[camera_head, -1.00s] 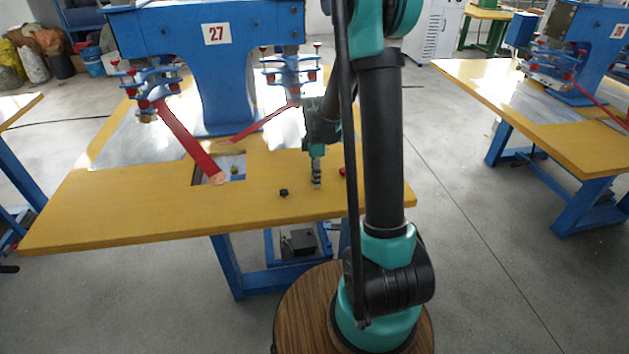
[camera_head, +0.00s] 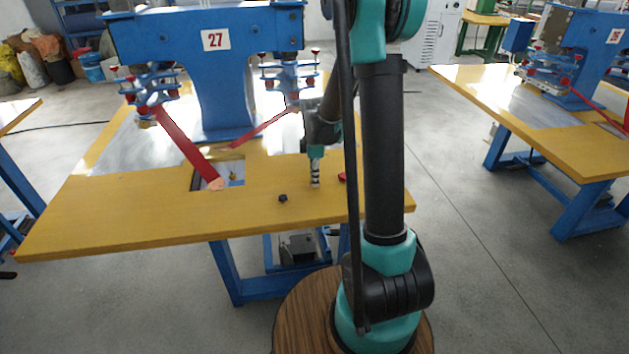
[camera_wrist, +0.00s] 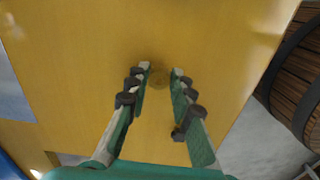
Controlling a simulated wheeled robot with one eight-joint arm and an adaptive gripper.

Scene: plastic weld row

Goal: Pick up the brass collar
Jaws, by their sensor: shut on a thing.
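The brass collar (camera_wrist: 158,80) is a small round yellow-brown piece, close in colour to the yellow tabletop. It shows between my two fingertips in the wrist view. My gripper (camera_wrist: 161,71) points down at the tabletop and is shut on the collar, one finger on each side. In the head view my gripper (camera_head: 315,184) is low over the front part of the table, right of a dark knob. I cannot make out the collar there, and cannot tell whether it touches the table.
The dark knob (camera_head: 282,198) stands left of my gripper; a red piece (camera_head: 342,177) lies close on the right, partly behind my arm. The yellow table (camera_head: 120,215) carries blue welding machine 27 (camera_head: 222,80) with red strips (camera_head: 185,145). The table's front left is clear.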

